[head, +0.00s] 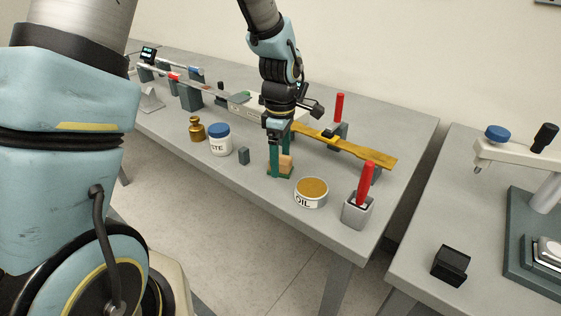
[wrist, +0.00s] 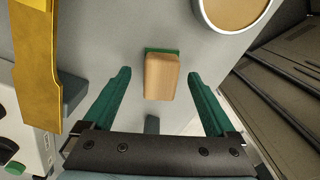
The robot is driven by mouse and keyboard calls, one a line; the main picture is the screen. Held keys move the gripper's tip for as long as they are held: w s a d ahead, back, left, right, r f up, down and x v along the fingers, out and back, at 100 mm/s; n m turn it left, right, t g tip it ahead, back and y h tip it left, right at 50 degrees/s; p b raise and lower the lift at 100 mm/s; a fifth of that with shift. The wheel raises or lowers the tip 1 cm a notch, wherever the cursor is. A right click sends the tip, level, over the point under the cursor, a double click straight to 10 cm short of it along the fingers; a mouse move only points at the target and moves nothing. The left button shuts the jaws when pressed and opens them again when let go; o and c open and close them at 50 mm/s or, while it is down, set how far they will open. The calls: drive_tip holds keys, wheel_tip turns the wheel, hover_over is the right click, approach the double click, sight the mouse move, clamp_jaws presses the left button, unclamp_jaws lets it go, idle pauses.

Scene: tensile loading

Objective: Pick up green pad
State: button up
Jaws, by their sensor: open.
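The green pad (head: 285,175) sits on the grey table under a light wooden block. In the wrist view the wooden block (wrist: 161,77) hides most of it, and a green edge (wrist: 162,50) shows at the block's far end. My gripper (head: 281,164) is open and points down over the block. In the wrist view my gripper's (wrist: 159,74) two green fingers stand left and right of the block with a gap on each side. Whether the fingertips are level with the pad is hard to tell.
An oil tin (head: 311,193) and a grey holder with a red handle (head: 358,210) stand close on the right. A small grey block (head: 244,156), a paste jar (head: 219,140) and a brass weight (head: 196,129) are on the left. A long yellow bar (head: 350,148) lies behind.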

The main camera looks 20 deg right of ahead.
drive_tip(key=shift+f, duration=0.8)
drive_tip(key=shift+c, duration=0.2)
clamp_jaws()
wheel_tip(320, 180, up, 10)
drive_tip(key=shift+r+b, duration=0.1)
drive_tip(key=shift+b, duration=0.85)
